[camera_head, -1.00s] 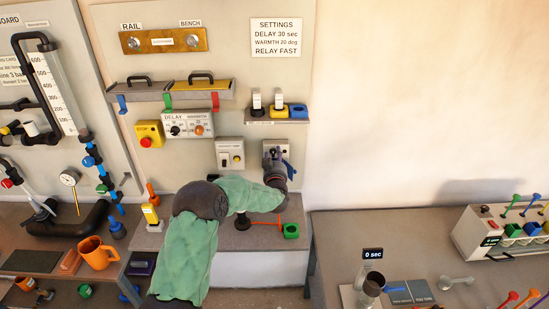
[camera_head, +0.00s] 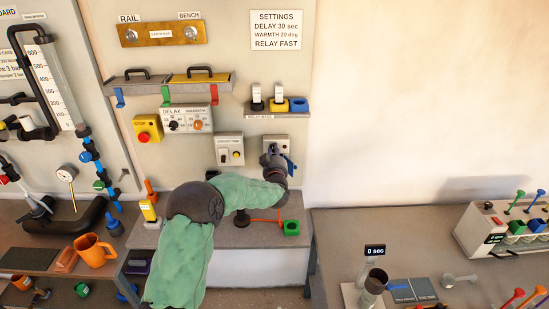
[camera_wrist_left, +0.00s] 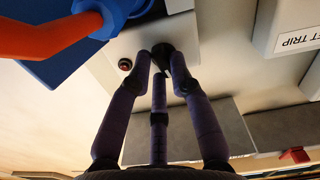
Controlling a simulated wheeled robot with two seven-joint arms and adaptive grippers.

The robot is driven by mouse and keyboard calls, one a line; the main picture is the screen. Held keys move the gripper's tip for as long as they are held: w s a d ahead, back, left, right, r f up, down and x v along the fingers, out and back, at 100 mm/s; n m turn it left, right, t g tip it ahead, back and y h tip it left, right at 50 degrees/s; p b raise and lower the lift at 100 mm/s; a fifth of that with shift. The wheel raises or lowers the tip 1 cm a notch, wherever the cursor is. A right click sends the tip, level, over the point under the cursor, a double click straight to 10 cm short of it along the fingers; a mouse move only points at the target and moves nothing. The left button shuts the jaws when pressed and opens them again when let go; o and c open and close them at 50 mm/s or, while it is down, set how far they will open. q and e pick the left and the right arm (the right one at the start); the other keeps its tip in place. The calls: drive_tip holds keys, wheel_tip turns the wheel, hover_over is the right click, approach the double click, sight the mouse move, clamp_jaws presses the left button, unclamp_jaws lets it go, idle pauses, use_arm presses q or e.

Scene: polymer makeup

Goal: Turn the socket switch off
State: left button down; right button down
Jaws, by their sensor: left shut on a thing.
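The socket switch plate (camera_head: 283,141) is a pale box low on the wall panel, mostly hidden behind my left gripper (camera_head: 271,156). In the left wrist view, my left gripper (camera_wrist_left: 160,62) has its purple-grey fingers closed around a dark round knob (camera_wrist_left: 163,48) on the pale plate (camera_wrist_left: 125,42). A small red lamp (camera_wrist_left: 125,64) sits beside the knob and looks dim. The exact angle of the knob is hidden by the fingertips. My right gripper is in neither view.
A blue piece (camera_wrist_left: 50,60) with an orange-red bar (camera_wrist_left: 50,38) is close beside my left fingers. A relay trip box (camera_head: 230,149) is left of the socket, and a shelf of relays (camera_head: 279,115) is above.

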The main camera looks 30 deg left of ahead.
use_arm(q)
drive_tip(key=n+b, duration=1.1)
drive_tip(key=b, duration=0.2)
drive_tip(key=shift+s+a+n+b, duration=0.1)
drive_tip(key=shift+n+b, duration=0.2)
drive_tip(key=shift+n, duration=0.1)
drive_tip(key=shift+r+n+b, duration=0.1)
drive_tip(key=shift+n+b, duration=1.65)
drive_tip(key=shift+n, duration=0.25)
drive_tip(key=shift+a, duration=0.1)
drive_tip(key=c, duration=1.1)
unclamp_jaws()
drive_tip(key=v, duration=1.2)
